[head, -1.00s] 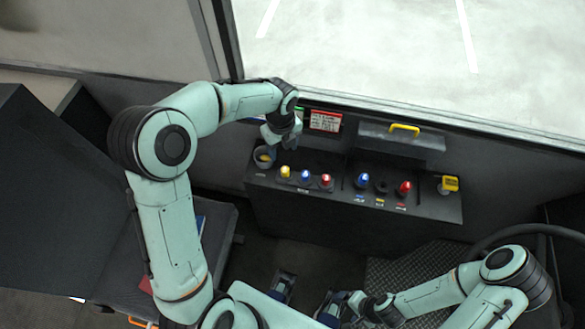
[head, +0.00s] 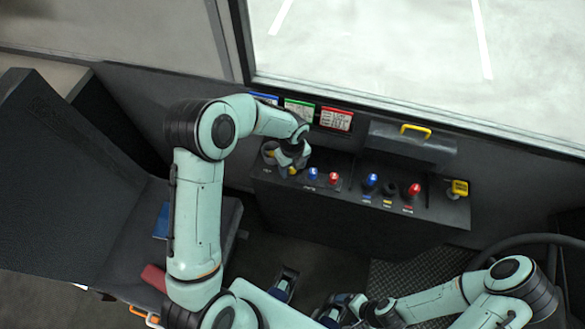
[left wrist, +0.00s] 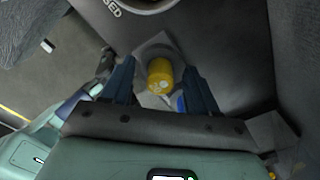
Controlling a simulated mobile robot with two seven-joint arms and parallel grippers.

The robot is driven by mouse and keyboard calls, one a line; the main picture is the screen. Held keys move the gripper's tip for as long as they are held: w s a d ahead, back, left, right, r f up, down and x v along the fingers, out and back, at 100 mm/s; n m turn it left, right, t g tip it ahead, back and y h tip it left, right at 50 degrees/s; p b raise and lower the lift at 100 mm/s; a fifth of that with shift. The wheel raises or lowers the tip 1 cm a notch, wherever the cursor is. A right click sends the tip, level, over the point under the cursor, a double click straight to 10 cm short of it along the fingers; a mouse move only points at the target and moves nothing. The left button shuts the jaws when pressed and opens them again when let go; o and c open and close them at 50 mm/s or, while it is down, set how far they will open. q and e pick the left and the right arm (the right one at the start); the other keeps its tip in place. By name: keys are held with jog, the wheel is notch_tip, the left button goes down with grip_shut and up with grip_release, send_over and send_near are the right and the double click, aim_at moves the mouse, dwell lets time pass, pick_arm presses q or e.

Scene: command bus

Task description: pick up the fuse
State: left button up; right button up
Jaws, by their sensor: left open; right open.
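A yellow fuse (left wrist: 159,77) stands in a grey holder on the dark console, seen in the left wrist view. It lies between the two dark blue fingers of my open left gripper (left wrist: 158,88); I cannot tell whether they touch it. In the head view, my left gripper (head: 292,160) is over the left end of the console, and the yellow fuse (head: 292,171) is partly hidden under it. My right gripper (head: 342,308) is low in the head view, away from the console, open and without a visible object.
A blue fuse (head: 313,173) and a red fuse (head: 333,177) stand just right of the yellow one. Another blue fuse (head: 372,180) and red fuse (head: 414,189) flank a dark socket (head: 390,187). A round cup (head: 268,152) is close left. A box with a yellow handle (head: 415,130) stands behind.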

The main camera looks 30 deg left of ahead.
pick_arm(q)
grip_shut()
jog(key=shift+r, duration=0.1)
